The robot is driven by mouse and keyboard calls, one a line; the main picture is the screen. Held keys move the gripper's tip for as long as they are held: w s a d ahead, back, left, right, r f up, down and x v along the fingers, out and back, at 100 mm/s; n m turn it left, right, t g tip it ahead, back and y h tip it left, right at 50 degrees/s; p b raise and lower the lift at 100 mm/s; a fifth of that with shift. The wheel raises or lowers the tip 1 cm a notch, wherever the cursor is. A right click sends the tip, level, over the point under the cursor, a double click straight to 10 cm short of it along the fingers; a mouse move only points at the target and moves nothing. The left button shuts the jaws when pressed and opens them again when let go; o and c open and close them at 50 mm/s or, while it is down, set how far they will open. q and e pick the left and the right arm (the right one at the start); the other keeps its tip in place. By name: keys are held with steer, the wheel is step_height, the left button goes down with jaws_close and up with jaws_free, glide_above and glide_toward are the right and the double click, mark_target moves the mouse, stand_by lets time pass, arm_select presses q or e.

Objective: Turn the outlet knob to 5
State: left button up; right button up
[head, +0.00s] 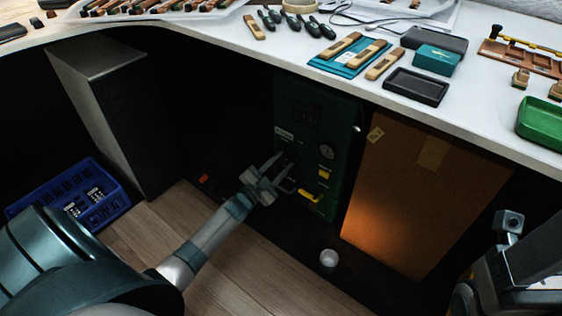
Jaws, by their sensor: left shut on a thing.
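A dark green unit (340,118) stands upright under the bench. Its front has a dim red display (303,115), a round dial gauge (327,152) and a yellow part (308,196) low down. My left gripper (277,166) reaches up to the left part of this front. It is shut on a small part there, which I take for the outlet knob. The fingers cover the knob, so I cannot read its pointer or numbers. My right gripper cannot be made out; only dark parts of my right arm show at the right edge.
The white bench top (290,75) with tools overhangs the unit. A brown board (425,195) stands close on its right. A small white cup (328,259) is on the floor in front. A grey cabinet (95,65) and a blue crate (125,205) are at left.

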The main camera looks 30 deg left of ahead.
arm_select(q)
steer(key=m, duration=0.5)
steer(key=shift+f+m, duration=0.1)
steer(key=shift+m, duration=1.6)
steer(key=shift+h, duration=0.3)
steer(key=o, duration=1.1)
steer(key=shift+c, duration=0.2)
steer(key=shift+s, duration=0.1)
